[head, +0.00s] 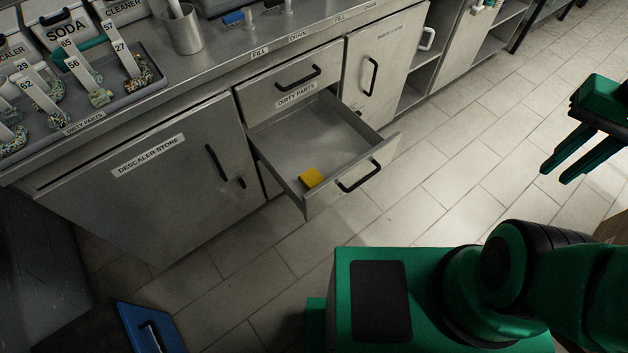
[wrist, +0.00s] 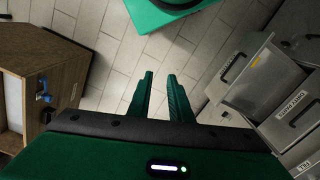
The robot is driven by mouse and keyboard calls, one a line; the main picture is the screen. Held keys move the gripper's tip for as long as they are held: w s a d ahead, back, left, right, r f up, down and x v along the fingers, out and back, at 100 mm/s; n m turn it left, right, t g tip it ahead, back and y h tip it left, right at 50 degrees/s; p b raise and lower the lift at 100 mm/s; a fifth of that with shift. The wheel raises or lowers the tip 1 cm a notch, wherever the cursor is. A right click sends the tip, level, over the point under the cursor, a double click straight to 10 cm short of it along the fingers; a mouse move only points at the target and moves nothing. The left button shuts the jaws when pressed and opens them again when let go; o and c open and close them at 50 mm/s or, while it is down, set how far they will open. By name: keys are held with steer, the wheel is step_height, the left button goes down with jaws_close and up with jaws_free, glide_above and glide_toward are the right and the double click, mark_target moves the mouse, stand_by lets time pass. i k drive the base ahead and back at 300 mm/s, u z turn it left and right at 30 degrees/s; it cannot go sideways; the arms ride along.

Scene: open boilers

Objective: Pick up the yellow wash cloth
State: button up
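The yellow wash cloth (head: 311,178) lies inside an open drawer (head: 375,143), near its front left corner. It shows as a small yellow patch in the wrist view (wrist: 256,61). The drawer is pulled out from the counter, below the one marked DIRTY PARTS. My gripper (head: 554,174) is at the right side of the head view, well apart from the drawer and the cloth. Its two green fingers are parted with nothing between them, as the wrist view (wrist: 161,80) also shows.
A closed DESCALER STORE cupboard (head: 150,175) is left of the drawer. The counter top holds a tray (head: 118,96) of tagged parts and a metal cup (head: 184,30). A blue object (head: 147,325) is on the lower left. Tiled floor (head: 440,190) is clear between my gripper and the drawer.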

mark_target(311, 178)
steer(key=u, duration=0.4)
steer(key=i, duration=0.25)
steer(key=u, duration=0.3)
